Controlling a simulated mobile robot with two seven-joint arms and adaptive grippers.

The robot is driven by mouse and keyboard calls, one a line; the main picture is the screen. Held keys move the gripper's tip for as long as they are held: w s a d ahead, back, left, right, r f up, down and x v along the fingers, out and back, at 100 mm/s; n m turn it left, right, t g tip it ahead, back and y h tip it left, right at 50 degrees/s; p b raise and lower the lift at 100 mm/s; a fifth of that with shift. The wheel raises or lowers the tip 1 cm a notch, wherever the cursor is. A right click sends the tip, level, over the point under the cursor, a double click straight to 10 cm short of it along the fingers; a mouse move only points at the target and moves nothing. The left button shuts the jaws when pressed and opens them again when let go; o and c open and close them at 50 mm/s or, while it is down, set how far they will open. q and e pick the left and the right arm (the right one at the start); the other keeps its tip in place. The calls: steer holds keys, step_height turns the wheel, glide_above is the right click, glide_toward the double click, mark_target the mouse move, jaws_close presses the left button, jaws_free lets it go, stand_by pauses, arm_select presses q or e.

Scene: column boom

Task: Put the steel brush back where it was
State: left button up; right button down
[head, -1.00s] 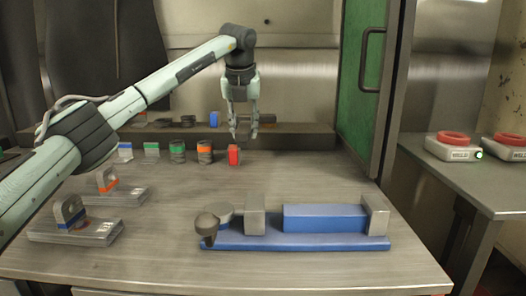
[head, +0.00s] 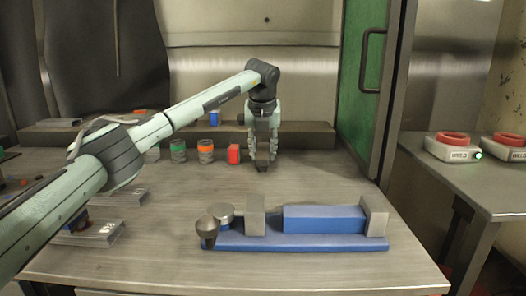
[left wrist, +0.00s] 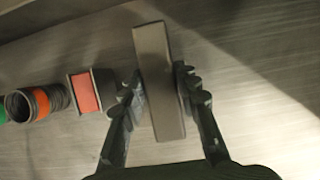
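A plain grey bar (left wrist: 160,82), which I take to be the steel brush, stands out lengthwise between the fingers in the left wrist view. No bristles show. My left gripper (head: 262,163) points down at the back of the table, just right of the red block (head: 234,154). In the left wrist view the gripper (left wrist: 157,86) has a fingertip against each long side of the bar, and it looks shut on it. The bar's underside is hidden, so I cannot tell whether it touches the table. My right gripper is not in view.
A green-banded spool (head: 178,151) and an orange-banded spool (head: 206,151) stand in a row left of the red block. A blue fixture (head: 300,241) with grey blocks lies at the front. A raised ledge (head: 310,134) runs behind. The table's middle is clear.

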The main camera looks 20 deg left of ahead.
arm_select(q)
steer(key=o, duration=0.4)
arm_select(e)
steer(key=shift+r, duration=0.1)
arm_select(q)
steer(key=b+v, duration=0.1)
steer(key=v, duration=1)
steer(key=shift+w, duration=0.1)
steer(key=shift+s+r, duration=0.25)
steer(key=shift+r, duration=0.3)
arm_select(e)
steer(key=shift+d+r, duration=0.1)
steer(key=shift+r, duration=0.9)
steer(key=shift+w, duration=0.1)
